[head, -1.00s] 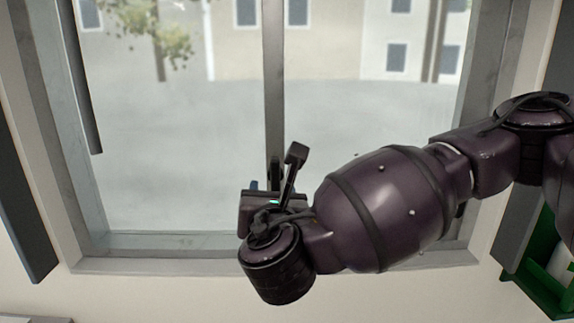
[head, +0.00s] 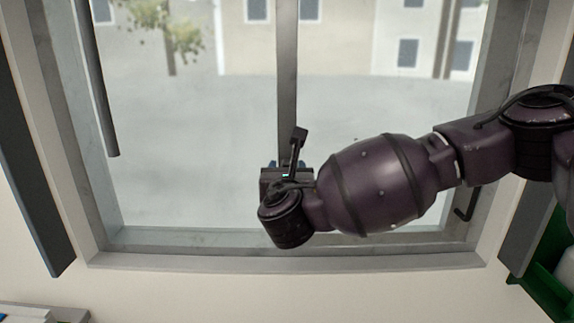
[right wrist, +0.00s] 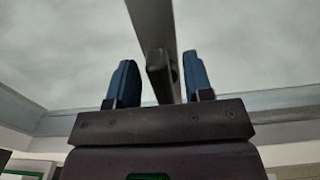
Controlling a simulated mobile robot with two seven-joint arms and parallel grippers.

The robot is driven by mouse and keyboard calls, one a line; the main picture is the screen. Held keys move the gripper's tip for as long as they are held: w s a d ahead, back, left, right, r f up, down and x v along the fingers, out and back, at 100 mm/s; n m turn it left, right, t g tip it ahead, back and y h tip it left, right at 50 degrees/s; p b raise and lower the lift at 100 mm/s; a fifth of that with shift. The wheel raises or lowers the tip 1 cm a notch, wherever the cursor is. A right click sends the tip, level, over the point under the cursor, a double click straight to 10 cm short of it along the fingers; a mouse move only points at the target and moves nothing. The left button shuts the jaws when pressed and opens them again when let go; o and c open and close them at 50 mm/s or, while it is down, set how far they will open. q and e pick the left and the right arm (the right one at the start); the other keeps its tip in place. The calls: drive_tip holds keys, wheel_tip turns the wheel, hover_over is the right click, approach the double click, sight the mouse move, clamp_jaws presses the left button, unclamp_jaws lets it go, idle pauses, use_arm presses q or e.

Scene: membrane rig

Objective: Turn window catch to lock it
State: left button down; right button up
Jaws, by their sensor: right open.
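The window catch (right wrist: 158,72) is a dark handle on the grey middle bar of the window. In the right wrist view it shows between the two blue fingers of my right gripper (right wrist: 160,82), and I cannot tell whether either finger touches it. My left gripper is not in view.
The grey window frame (head: 290,262) surrounds the glass, with a sill along the bottom. A dark hooked handle (head: 467,206) is on the right side, below my arm. A green container (head: 545,290) is at lower right. A grey tray edge (head: 60,312) shows at lower left.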

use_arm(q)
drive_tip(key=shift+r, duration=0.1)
use_arm(e)
drive_tip(key=shift+w, duration=0.4)
drive_tip(key=c, duration=0.7)
drive_tip(key=shift+c, duration=0.2)
